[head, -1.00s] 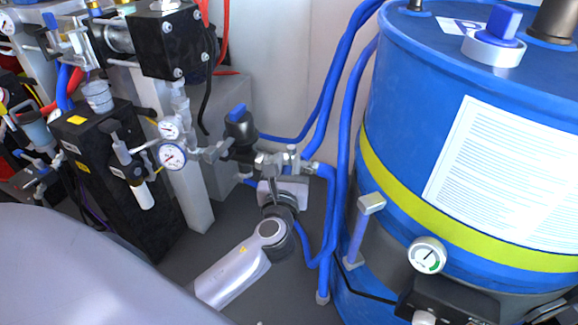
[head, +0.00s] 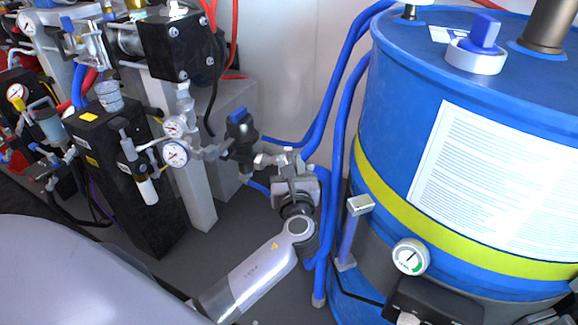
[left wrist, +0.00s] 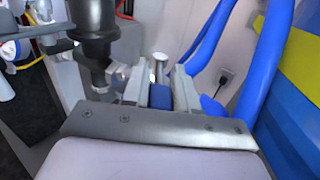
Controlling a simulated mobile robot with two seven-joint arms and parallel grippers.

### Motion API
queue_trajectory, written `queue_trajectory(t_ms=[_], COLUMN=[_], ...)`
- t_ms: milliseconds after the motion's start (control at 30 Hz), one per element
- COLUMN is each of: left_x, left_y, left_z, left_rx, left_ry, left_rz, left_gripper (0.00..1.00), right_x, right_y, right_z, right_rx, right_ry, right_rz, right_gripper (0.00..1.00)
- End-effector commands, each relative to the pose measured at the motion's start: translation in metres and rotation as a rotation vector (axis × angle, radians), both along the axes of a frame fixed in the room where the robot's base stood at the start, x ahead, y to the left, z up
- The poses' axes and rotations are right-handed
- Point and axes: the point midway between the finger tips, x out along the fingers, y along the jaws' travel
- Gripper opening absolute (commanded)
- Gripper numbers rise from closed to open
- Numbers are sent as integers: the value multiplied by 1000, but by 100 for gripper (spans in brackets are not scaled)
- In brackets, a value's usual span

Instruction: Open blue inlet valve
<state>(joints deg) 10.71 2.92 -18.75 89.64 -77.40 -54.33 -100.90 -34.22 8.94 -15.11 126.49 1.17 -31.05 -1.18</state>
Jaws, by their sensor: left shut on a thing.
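The blue inlet valve is a silver fitting (head: 270,159) on the pipe between a black unit with a blue cap (head: 238,130) and the blue hoses. My left gripper (head: 292,168) reaches up to the right end of this fitting and hides part of it. In the left wrist view, a small blue handle (left wrist: 160,97) lies between the two fingers of my left gripper (left wrist: 161,84), which are shut on it. In the head view the handle is mostly hidden behind the gripper. My right gripper is not in view.
A large blue drum (head: 400,120) with a yellow band and a gauge (head: 410,257) stands close on the right. Blue hoses (head: 338,150) run beside my gripper. Pumps, gauges and a black block (head: 125,170) crowd the left. Some grey floor is open below.

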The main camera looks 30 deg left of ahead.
Motion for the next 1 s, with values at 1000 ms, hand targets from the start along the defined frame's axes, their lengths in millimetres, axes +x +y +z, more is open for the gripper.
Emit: queue_trajectory(t_ms=[1000], left_x=[9], left_y=[-11], left_z=[-2], left_rx=[-2], left_ry=[4], left_rz=[240], left_gripper=[0], right_x=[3], right_y=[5], right_z=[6], right_rx=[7], right_ry=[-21], right_rz=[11], right_gripper=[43])
